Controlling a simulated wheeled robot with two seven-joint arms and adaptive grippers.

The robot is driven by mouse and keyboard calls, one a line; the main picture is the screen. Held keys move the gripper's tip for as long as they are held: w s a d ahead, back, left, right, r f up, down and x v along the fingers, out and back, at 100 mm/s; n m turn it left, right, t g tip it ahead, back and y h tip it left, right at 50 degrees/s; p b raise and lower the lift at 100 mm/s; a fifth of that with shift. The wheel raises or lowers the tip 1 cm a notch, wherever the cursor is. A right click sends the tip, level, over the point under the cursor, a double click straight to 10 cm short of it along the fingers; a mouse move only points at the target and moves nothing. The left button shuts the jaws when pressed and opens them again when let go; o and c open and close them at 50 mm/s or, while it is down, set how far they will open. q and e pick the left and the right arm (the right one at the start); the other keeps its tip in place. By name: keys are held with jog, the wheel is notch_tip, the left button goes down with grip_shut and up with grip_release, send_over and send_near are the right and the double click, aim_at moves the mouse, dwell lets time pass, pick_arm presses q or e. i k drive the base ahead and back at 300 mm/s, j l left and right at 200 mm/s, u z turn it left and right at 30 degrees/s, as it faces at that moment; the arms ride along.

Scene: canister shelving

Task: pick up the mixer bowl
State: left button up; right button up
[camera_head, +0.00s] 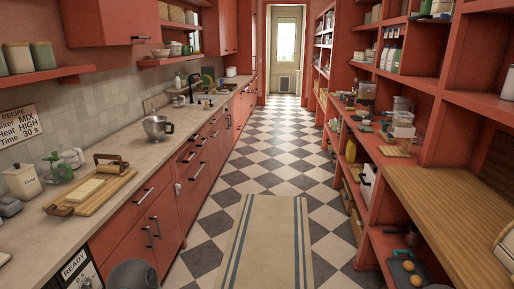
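The mixer bowl (157,128) is a shiny metal bowl with what looks like a handle at its right side. It stands upright on the pale left counter, near the counter's front edge. Neither of my grippers shows in the head view, so I cannot see whether they are open or shut. A dark rounded shape at the bottom edge, left of the rug, may be part of me.
A wooden board (95,190) and a cream canister (21,181) stand on the near left counter (120,150). A striped rug (268,245) lies on the checkered aisle floor, which is clear. Red shelving (432,140) and a wooden worktop (440,205) line the right.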

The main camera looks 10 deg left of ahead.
aim_at(156, 127)
jog(key=i+u, duration=0.15)
jog(key=i, duration=0.5)
jog(key=i+u, duration=0.15)
jog(key=i, duration=0.55)
jog(key=i+l+u, duration=0.2)
jog(key=i, duration=0.45)
